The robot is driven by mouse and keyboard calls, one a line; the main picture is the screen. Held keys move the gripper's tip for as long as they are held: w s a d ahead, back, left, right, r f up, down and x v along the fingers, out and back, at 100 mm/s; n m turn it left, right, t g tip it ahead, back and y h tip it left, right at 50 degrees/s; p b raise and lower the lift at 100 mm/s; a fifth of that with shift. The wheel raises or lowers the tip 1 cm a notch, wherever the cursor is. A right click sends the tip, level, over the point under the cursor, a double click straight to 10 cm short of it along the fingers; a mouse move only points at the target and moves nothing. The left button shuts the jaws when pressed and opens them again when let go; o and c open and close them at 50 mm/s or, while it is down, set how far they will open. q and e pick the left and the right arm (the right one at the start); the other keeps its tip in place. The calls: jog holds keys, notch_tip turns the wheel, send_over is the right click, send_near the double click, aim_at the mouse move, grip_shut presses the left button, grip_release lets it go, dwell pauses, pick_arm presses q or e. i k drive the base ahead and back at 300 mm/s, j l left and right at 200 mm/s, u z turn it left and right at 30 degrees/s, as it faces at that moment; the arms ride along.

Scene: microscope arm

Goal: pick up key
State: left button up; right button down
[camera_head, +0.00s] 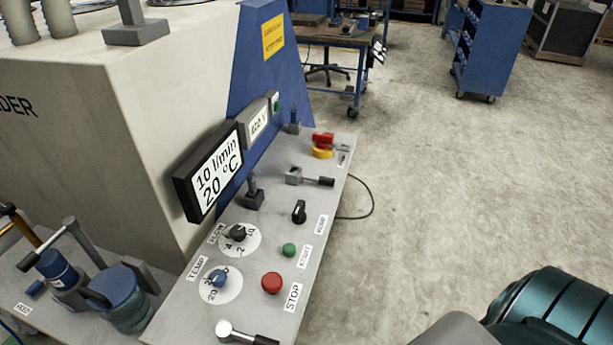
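A small red piece (323,138) sits over a yellow round base (322,153) at the far end of the grey control panel (262,229). A short metallic bit sticks out to its right. It may be the key, but it is too small to tell. No other key shows clearly. Neither gripper is in view. A teal and grey arm link of mine fills the bottom right corner.
The panel bears a black knob (299,211), a green button (289,250), a red button (271,283), dials and levers. A display (212,177) rises at its left edge. Blue-capped fittings (122,297) stand lower left. Open concrete floor (460,170) lies right.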

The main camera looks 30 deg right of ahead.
aim_at(251, 179)
jog(key=i+l+u, duration=0.15)
jog(key=l, duration=0.65)
jog(key=l+u, duration=0.2)
jog(key=l, duration=0.6)
jog(key=i, duration=0.05)
